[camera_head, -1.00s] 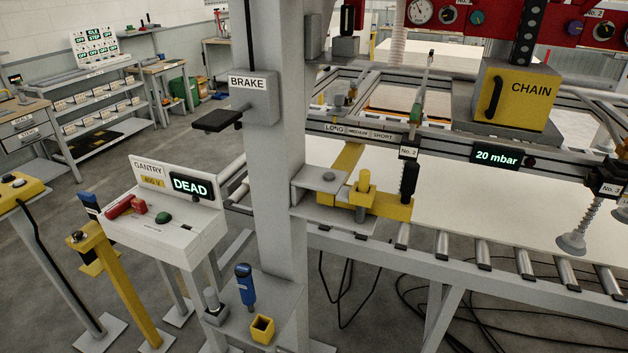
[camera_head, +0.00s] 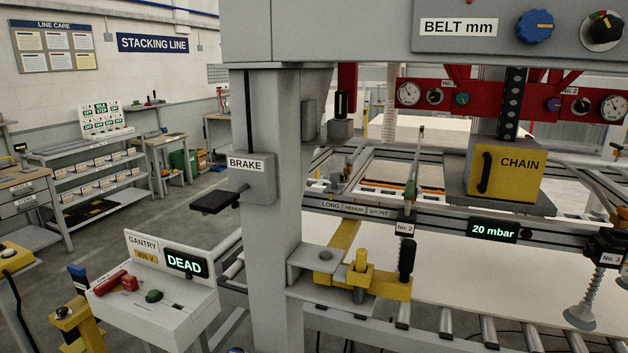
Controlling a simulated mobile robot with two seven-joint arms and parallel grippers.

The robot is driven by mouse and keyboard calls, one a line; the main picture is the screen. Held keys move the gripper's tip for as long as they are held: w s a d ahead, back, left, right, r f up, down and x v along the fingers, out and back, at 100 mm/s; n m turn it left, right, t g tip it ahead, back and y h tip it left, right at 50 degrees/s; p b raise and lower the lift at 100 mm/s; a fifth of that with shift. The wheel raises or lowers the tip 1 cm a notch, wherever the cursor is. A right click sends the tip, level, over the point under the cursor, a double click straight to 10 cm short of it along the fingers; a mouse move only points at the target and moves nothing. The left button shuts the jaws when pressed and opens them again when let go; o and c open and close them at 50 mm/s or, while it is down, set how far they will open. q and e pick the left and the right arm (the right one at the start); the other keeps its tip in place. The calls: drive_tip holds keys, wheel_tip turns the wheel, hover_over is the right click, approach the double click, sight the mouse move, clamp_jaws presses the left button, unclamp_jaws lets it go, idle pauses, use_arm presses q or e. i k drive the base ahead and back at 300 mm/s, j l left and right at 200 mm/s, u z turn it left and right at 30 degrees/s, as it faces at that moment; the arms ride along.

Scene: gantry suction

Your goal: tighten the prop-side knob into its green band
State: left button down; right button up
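Neither of my grippers is in view. No knob is marked as prop-side, and I cannot make out a green band. A grey panel at the top right reads "BELT mm" (camera_head: 459,28). It carries a blue knob (camera_head: 535,26) with a pale pointer line, and a black dial (camera_head: 602,31) with coloured marks beside it. On the red beam (camera_head: 500,90) below, a teal knob (camera_head: 461,99) sits right of two round gauges. A purple knob (camera_head: 554,105) sits left of two more.
A grey column (camera_head: 272,170) stands at centre-left with a BRAKE box (camera_head: 250,180) and handle. A yellow clamp (camera_head: 362,270) sits by the white sheet on the rollers. A yellow CHAIN box (camera_head: 508,172) and a "DEAD" console (camera_head: 150,285) are near. Floor shows at left.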

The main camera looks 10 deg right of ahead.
sight(434, 96)
drive_tip(key=z, duration=1.25)
